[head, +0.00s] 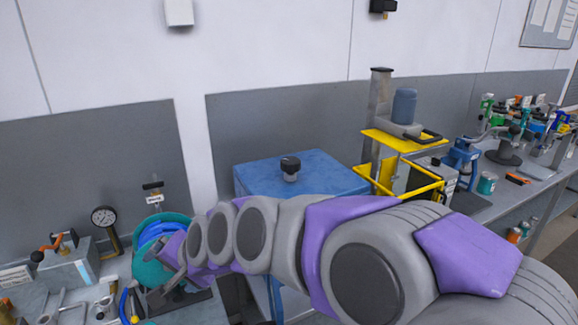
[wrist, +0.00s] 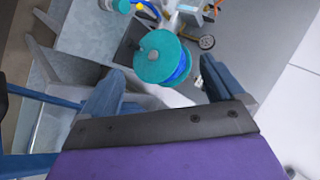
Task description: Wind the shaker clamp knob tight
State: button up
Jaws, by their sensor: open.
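A black knob (head: 290,165) stands on a short light post on top of a blue cabinet (head: 330,172); it looks like the shaker clamp knob, though I cannot read any label. How tight it is cannot be told. My gripper (head: 172,270) is well to the left of the knob and lower, by a teal and blue reel (head: 150,245). In the wrist view my gripper (wrist: 161,70) has its two blue fingers spread, with nothing held. The reel (wrist: 160,57) shows beyond and between the fingertips; contact cannot be told. The knob does not show in the wrist view.
A yellow-framed machine (head: 405,142) with a blue canister stands right of the cabinet. A dial gauge (head: 104,217) and a grey box (head: 68,265) are at the left bench. A crowded bench (head: 515,185) runs along the right wall. My arm crosses in front of the cabinet.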

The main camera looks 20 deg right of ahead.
jog(key=w+d+r+m+t+h, duration=0.15)
jog(key=w+r+m+t, duration=0.3)
jog(key=w+m, duration=0.5)
jog(key=w+d+r+m+t+h, duration=0.15)
jog(key=w+r+m+t, duration=0.35)
jog(key=w, duration=0.8)
jog(key=m+g+h+b, duration=0.1)
jog(key=m+g+h, duration=0.7)
jog(key=m+h, duration=1.4)
send_near(293, 164)
jog(key=a+m+y, duration=0.2)
jog(key=a, duration=0.1)
jog(key=a+m+y, duration=0.1)
jog(key=m, duration=0.1)
jog(key=shift+s+a+r+y, duration=0.2)
jog(key=shift+s+r+y, duration=0.1)
jog(key=shift+s, duration=0.1)
jog(key=shift+d, duration=0.3)
jog(key=x, duration=1.7)
jog(key=shift+w+a+r+p, duration=0.1)
jog(key=shift+w+a+p, duration=0.05)
jog(key=shift+p, duration=0.15)
jog(key=shift+c, duration=0.4)
